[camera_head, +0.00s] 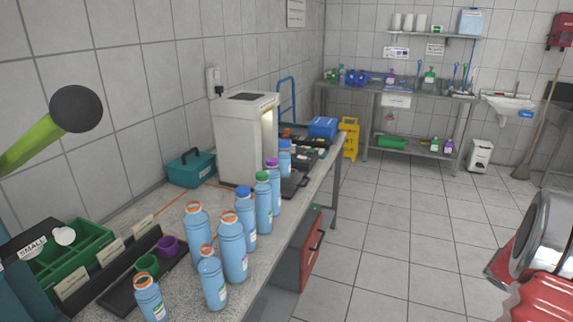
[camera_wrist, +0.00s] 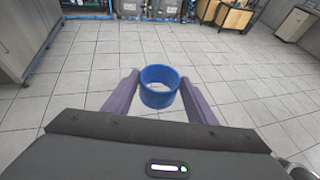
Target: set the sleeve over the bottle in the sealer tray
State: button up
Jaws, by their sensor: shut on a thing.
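My gripper (camera_wrist: 160,80) shows in the wrist view with its two purple-grey fingers shut on a blue ring-shaped sleeve (camera_wrist: 158,98). The sleeve's open top shows, and it is held above the tiled floor, apart from any bottle. In the head view, a white box-shaped machine (camera_head: 236,140), which looks like the sealer, stands on the bench. A light blue bottle (camera_head: 285,162) stands upright by its right side, near a dark tray (camera_head: 293,185). I cannot tell whether that bottle is in the tray. The gripper and sleeve do not show in the head view.
Several light blue bottles with orange, blue, green and purple tops stand along the bench, including one in front (camera_head: 234,255). A teal toolbox (camera_head: 191,168) and a green caddy (camera_head: 92,243) are on the left.

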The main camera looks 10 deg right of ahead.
jog(key=shift+w, duration=0.1)
jog(key=w+a+f+n+t+h, duration=0.2)
jog(key=w+a+f+n+t, duration=0.2)
jog(key=w+a, duration=0.8)
jog(key=w+a+f+n+t+h, duration=0.2)
jog(key=w+a+f+n+t, duration=0.25)
jog(key=w+a, duration=0.75)
jog(key=w+a+f+n+t+y, duration=0.1)
jog(key=w+a+f+n+t, duration=0.1)
jog(key=a, duration=0.8)
jog(key=w+a+f+n+t+y, duration=0.1)
jog(key=w+a+f+n+t, duration=0.2)
jog(key=a, duration=0.8)
jog(key=w+a+f+n+t+y, duration=0.1)
jog(key=w+a+f+n+t, duration=0.2)
jog(key=a, duration=0.7)
jog(key=shift+a+f+t, duration=0.3)
jog(key=shift+f+t, duration=0.35)
jog(key=shift+f, duration=0.1)
